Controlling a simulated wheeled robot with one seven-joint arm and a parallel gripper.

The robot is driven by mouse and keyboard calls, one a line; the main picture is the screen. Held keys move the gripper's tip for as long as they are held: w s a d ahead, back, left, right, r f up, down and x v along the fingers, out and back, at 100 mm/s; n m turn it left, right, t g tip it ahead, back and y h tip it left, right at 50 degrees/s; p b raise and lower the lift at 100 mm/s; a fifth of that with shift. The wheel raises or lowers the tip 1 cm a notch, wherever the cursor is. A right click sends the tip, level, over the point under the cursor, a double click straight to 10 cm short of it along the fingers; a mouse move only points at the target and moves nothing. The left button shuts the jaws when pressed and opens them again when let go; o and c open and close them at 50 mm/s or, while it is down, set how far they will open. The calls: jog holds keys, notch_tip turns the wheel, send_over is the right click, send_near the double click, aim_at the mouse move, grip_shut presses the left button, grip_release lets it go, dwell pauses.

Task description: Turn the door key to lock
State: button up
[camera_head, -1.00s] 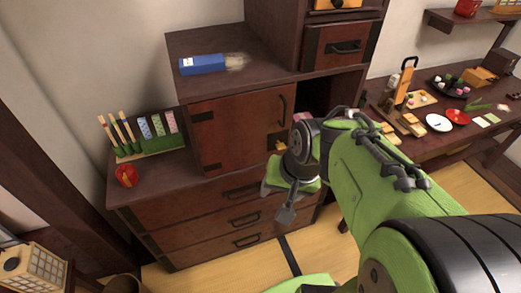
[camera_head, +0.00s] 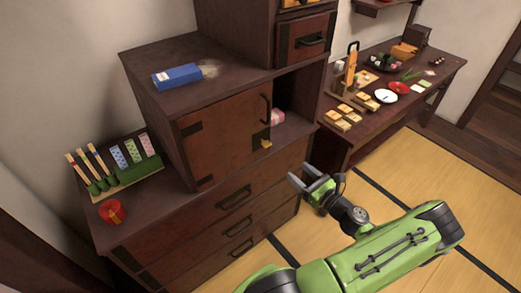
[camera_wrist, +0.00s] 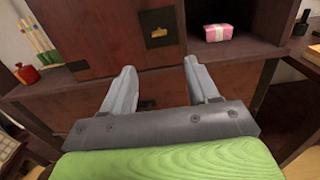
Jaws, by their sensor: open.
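The door key (camera_head: 266,143) is a small brass-coloured piece at the lower right of the cabinet door (camera_head: 222,138). In the wrist view the brass key (camera_wrist: 158,33) sits on a dark lock plate, ahead of and above my fingers. The door is reddish-brown wood with dark metal corners and looks closed. My gripper (camera_head: 298,174) is open and empty, below and to the right of the key and apart from it. In the wrist view its two grey fingers (camera_wrist: 158,78) point towards the cabinet with a wide gap between them.
A pink box (camera_wrist: 217,33) stands in the open compartment right of the door. Drawers (camera_head: 235,212) with dark handles lie below. A blue carton (camera_head: 177,76) lies on top of the cabinet. A side table (camera_head: 438,78) with food stands at the right. The tatami floor (camera_head: 400,170) is clear.

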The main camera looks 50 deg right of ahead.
aim_at(265, 143)
jog(key=b+x, duration=0.1)
jog(key=x, duration=1.4)
jog(key=c, duration=1.1)
